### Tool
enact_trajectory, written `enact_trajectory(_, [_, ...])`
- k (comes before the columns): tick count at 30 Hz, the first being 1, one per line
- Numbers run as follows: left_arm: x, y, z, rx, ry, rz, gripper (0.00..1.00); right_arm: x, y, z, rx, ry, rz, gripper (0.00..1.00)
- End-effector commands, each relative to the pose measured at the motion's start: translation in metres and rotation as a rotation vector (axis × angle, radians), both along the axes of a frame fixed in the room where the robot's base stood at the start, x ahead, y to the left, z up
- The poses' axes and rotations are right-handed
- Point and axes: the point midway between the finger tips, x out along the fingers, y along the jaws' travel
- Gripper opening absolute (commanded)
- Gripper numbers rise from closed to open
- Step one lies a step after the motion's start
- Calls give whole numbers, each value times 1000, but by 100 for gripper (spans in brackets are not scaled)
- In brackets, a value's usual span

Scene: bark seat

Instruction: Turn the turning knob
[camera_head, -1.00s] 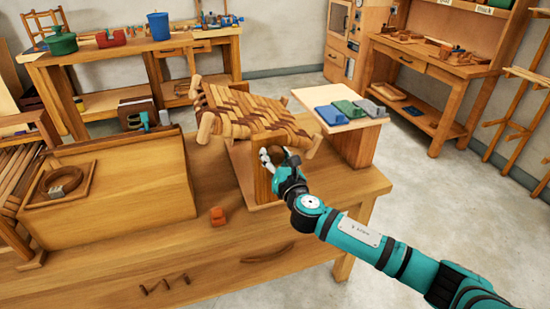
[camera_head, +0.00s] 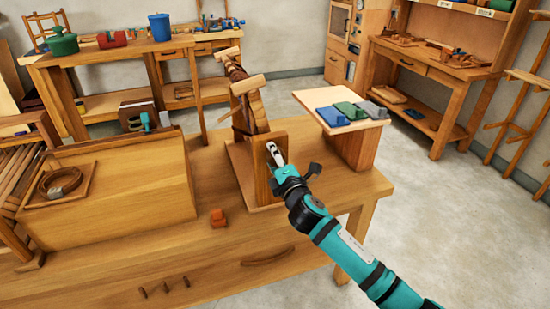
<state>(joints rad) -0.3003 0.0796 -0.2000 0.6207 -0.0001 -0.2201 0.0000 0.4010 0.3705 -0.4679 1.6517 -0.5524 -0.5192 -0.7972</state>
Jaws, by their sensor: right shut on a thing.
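The woven bark seat (camera_head: 250,104) is held in a wooden stand (camera_head: 268,150) on the workbench and now stands steeply, almost edge-on to me. My right gripper (camera_head: 281,163) is at the front upright of the stand, shut on the turning knob. The gripper covers the knob, so its shape is hard to make out. My left gripper is not in view.
The workbench (camera_head: 150,247) carries a small orange block (camera_head: 218,218) and a large wooden box (camera_head: 125,192) at left. Bare bench top lies right of the stand.

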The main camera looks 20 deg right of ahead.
Motion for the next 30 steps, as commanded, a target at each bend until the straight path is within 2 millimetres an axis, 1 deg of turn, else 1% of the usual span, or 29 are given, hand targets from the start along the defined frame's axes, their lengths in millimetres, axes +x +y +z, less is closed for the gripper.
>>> enact_trajectory(17, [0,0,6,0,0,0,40,0,0,1,549,21,-2,14])
enact_trajectory(30, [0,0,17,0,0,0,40,0,-1,3,967,36,-3,14])
